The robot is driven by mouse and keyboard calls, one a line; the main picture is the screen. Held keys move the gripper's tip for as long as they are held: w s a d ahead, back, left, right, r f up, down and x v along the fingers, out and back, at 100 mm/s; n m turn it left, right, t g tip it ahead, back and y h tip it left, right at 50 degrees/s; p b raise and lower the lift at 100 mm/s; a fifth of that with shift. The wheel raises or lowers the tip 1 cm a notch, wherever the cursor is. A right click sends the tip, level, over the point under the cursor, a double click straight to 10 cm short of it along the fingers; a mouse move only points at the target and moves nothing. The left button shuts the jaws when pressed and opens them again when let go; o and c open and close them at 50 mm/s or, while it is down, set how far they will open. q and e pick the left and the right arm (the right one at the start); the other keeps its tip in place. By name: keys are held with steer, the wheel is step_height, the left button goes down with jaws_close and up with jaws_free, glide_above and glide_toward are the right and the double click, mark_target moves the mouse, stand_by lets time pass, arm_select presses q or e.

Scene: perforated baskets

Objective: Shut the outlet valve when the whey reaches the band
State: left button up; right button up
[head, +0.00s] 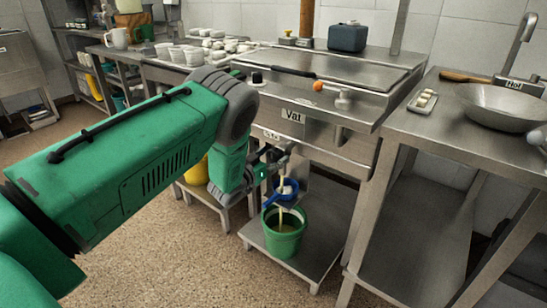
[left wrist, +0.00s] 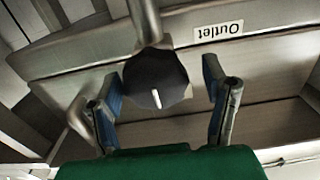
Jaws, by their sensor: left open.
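The steel vat (head: 310,132) stands in the middle of the head view. A pale yellow stream of whey (head: 282,215) falls into a green bucket (head: 284,242) below it. Whey shows inside the bucket; I cannot make out a band. The outlet valve's black knob (left wrist: 155,78), with a white mark, is in the left wrist view under an upside-down "Outlet" label (left wrist: 219,31). My left gripper (left wrist: 155,92) is open, its blue-padded fingers on either side of the knob with visible gaps. In the head view my left gripper (head: 268,165) is small beside the vat's front.
A steel table (head: 410,125) with a wide pan (head: 503,105) stands right. White moulds (head: 186,56) crowd the left counter. Speckled floor (head: 190,255) is clear in front.

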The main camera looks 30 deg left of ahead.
arm_select(q)
steer(key=shift+d+r, duration=0.1)
steer(key=shift+d, duration=0.15)
steer(key=c, duration=1.2)
steer(key=shift+o, duration=0.2)
steer(key=shift+m, duration=0.4)
steer(key=m, duration=0.2)
steer(key=shift+m, duration=0.3)
steer(key=m, duration=0.3)
steer(key=shift+d+m+p, duration=0.1)
steer(key=shift+m+p, duration=0.25)
steer(key=shift+m, duration=0.05)
steer(key=m, duration=0.3)
steer(key=shift+f, duration=0.2)
steer(key=shift+d+f+m, duration=0.15)
steer(key=shift+m, duration=1.55)
steer(key=shift+s+b, duration=0.1)
steer(key=shift+b, duration=0.2)
steer(key=shift+f, duration=0.1)
